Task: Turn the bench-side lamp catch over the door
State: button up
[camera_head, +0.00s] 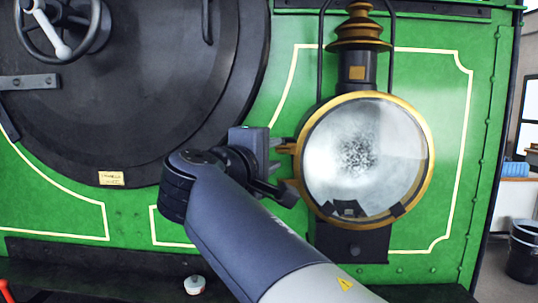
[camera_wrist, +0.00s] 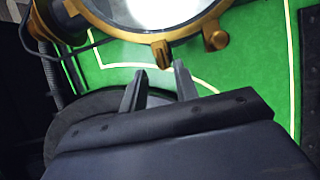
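The lamp (camera_head: 366,160) is a round glass door with a brass rim, on the green front of the tram. It looks shut. Two brass lugs stick out on the rim's left side, the upper one (camera_head: 286,147) partly beside my gripper (camera_head: 277,156). In the wrist view the lamp's rim (camera_wrist: 185,32) is at the top, with a flat brass lug (camera_wrist: 160,54) and a rounder brass knob (camera_wrist: 215,39). I cannot tell which is the catch. My gripper (camera_wrist: 160,70) is open, its fingertips just short of the flat lug, with no clear contact.
A large black round door (camera_head: 130,90) with a handwheel (camera_head: 60,35) is left of the lamp. A dark ledge (camera_head: 110,258) runs below, with a small white-topped item (camera_head: 195,284) on it. A black bucket (camera_head: 523,250) stands at far right.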

aim_at(283, 150)
jog(key=v, duration=0.7)
jog(key=shift+s+a+b, duration=0.15)
jog(key=shift+b, duration=0.2)
jog(key=p+x, duration=0.1)
jog(key=x, duration=0.9)
jog(key=shift+w+d, duration=0.3)
jog(key=shift+w, duration=0.05)
